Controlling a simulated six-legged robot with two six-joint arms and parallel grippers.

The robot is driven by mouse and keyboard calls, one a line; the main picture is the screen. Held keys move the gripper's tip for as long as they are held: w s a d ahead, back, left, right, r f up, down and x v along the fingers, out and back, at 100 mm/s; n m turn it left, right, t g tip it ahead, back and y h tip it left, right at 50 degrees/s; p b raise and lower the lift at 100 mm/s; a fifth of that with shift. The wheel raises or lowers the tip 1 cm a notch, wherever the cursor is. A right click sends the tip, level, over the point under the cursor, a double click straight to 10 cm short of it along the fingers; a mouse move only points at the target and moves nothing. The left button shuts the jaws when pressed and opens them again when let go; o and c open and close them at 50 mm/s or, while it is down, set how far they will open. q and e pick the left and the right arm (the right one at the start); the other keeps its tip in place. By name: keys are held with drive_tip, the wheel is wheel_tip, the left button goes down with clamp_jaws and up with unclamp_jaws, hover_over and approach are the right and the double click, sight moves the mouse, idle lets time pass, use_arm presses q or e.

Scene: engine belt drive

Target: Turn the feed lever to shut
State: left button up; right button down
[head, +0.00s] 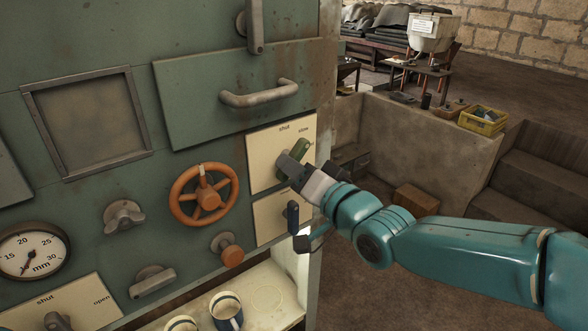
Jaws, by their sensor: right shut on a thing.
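A cream plate (260,150) on the right side of the green machine panel carries the word "shut" and a second word to its right that looks like "slow". A green-handled lever (301,148) is mounted on this plate and tilts up to the right, towards the second word. My right gripper (288,164) comes in from the right and is shut on the lever. Its fingers hide the lever's lower part and pivot. My left gripper is not in view.
Below is another cream plate (268,213) with a dark blue lever (292,216). An orange handwheel (207,194) is to the left. A shut/open plate (84,303) sits bottom left. Mugs (227,311) stand on a low shelf. Open floor lies right of the machine.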

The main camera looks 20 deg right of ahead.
drive_tip(key=shift+w+d+f+n+b, duration=0.1)
drive_tip(key=shift+d+n+b, duration=0.05)
drive_tip(key=shift+n+b, duration=1.25)
drive_tip(key=shift+d+f+n+b, duration=0.1)
drive_tip(key=shift+n+b, duration=1.05)
drive_tip(key=shift+n, duration=0.3)
drive_tip(key=shift+w+d+f+n+b, duration=0.1)
drive_tip(key=shift+d+n+b, duration=0.05)
drive_tip(key=shift+n+b, duration=1.25)
drive_tip(key=shift+n, duration=0.25)
drive_tip(key=c, duration=1)
unclamp_jaws()
drive_tip(key=shift+s+r, duration=0.1)
drive_tip(key=shift+d, duration=0.1)
